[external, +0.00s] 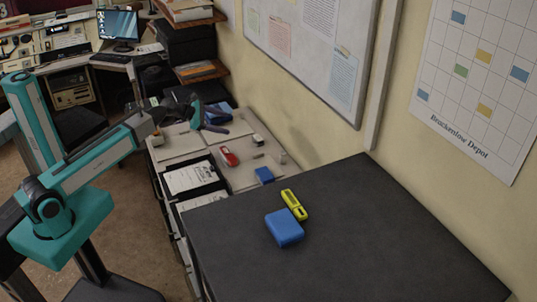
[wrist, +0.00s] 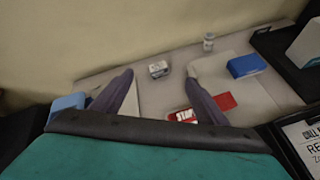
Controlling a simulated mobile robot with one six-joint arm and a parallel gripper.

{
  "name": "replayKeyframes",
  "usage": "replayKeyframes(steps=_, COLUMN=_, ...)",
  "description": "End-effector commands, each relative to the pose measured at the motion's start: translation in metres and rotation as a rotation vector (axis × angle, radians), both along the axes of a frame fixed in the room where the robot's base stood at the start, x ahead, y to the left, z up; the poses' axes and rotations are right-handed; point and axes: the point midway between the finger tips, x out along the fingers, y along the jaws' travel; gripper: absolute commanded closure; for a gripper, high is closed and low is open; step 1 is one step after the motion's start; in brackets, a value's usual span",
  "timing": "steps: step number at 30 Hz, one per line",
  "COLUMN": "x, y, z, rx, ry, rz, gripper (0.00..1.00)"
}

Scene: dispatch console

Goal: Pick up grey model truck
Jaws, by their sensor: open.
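A small pale grey block-like thing with dark marks (wrist: 158,69) lies on the light cabinet top in the wrist view. It may be the grey model truck, but it is too small to be sure. It also shows near the wall in the external view (external: 257,140). My gripper (wrist: 160,76) is open and empty, with its two dark fingers on either side of this thing in the picture. In the external view my gripper (external: 211,124) hangs over the cabinet top, to the left of the thing and apart from it.
A red thing with white lettering (wrist: 212,103), a blue box (wrist: 247,65) and a small pale cylinder (wrist: 209,41) lie close by. A clipboard (external: 190,177) lies near the front edge. The wall (external: 290,110) runs behind. A higher dark top holds blue (external: 284,228) and yellow (external: 294,205) things.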

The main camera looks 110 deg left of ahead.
Motion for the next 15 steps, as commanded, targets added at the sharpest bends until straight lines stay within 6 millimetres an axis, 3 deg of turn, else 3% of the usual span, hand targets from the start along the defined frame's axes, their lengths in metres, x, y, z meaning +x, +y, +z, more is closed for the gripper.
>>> replayKeyframes(steps=1, x=-0.004, y=0.008, z=-0.022, rx=-0.030, ry=-0.032, rz=0.053, gripper=0.33)
replayKeyframes(steps=6, x=0.009, y=0.022, z=-0.067, rx=-0.102, ry=-0.181, rz=0.198, gripper=0.33)
replayKeyframes(steps=10, x=0.023, y=0.025, z=-0.084, rx=-0.132, ry=-0.268, rz=0.257, gripper=0.33)
replayKeyframes(steps=15, x=0.032, y=0.026, z=-0.092, rx=-0.150, ry=-0.326, rz=0.293, gripper=0.33)
